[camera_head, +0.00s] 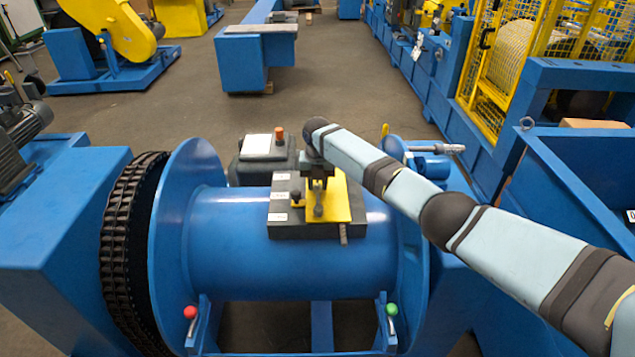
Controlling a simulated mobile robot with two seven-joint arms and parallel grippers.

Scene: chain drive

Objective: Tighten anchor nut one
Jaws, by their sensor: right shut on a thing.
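A dark block (290,232) with white labels down its left side sits on top of the blue drum (235,250). A yellow plate (345,205) lies on the block. My right gripper (318,186) points down over the plate and is shut on a small dark part (319,210) there. I cannot tell whether this part is an anchor nut or a tool. A small dark peg (296,199) stands left of the gripper. A short grey stub (343,234) shows at the block's front edge. My left gripper is out of view.
A black chain (120,250) wraps the drum's left side. A red-knobbed lever (190,313) and a green-knobbed lever (391,310) stand in front. A grey box (262,165) is behind the drum. Yellow mesh guards (490,75) stand at right.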

